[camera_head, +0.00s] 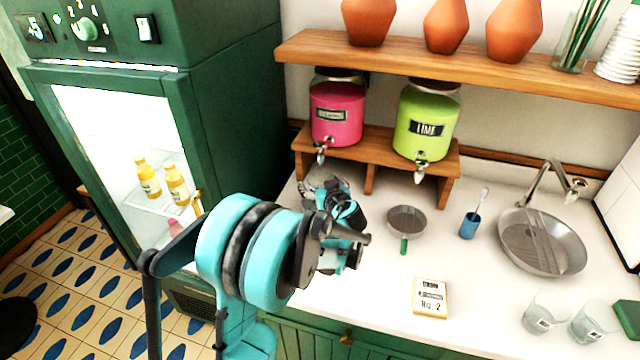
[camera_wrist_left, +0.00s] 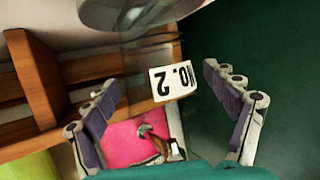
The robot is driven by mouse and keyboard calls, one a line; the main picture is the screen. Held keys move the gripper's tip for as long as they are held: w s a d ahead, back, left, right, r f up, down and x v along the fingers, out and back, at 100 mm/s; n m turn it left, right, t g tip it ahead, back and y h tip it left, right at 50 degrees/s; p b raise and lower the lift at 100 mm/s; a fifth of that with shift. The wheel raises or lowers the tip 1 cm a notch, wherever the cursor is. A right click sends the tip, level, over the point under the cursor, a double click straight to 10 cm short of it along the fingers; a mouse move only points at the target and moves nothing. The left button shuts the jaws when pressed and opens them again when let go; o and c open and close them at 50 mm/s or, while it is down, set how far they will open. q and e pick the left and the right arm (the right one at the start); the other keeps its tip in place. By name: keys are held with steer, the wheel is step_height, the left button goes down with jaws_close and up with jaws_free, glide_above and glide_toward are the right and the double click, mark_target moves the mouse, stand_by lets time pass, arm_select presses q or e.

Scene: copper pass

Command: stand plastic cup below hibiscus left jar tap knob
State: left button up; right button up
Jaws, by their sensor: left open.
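The pink hibiscus jar (camera_head: 337,115) stands at the left end of the wooden stand, with its metal tap (camera_head: 321,155) at the front. The left wrist view shows its pink side (camera_wrist_left: 125,140) and its tap (camera_wrist_left: 170,148), upside down. A clear plastic cup (camera_wrist_left: 135,65) with a white "NO. 2" label (camera_wrist_left: 173,84) shows between the fingers of my left gripper (camera_wrist_left: 165,95). The fingers are open and spread on either side of it; I cannot tell whether they touch it. In the head view my left gripper (camera_head: 340,215) is below the hibiscus tap and largely hides the cup. My right gripper is out of view.
The green lime jar (camera_head: 426,122) stands right of the hibiscus jar on the wooden stand (camera_head: 385,144). A strainer (camera_head: 407,220), a blue holder (camera_head: 470,226), a "NO. 2" card (camera_head: 430,297) and clear cups (camera_head: 545,314) are on the white counter. The green fridge (camera_head: 235,100) stands close on the left.

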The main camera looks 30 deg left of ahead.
arm_select(q)
steer(key=shift+r, duration=0.25)
steer(key=s+d+m+g+h+p, duration=0.1)
steer(key=s+d+m+h, duration=0.3)
steer(key=s+d, duration=0.6)
steer(key=s+d+r+m+g+h+p, duration=0.1)
steer(key=s+d+m+h, duration=0.4)
steer(key=s+d, duration=0.6)
steer(key=s+h+p, duration=0.1)
steer(key=s, duration=0.6)
steer(key=shift+s+d+r, duration=0.25)
steer(key=shift+s+r, duration=0.05)
steer(key=shift+s, duration=0.1)
steer(key=shift+f, duration=0.1)
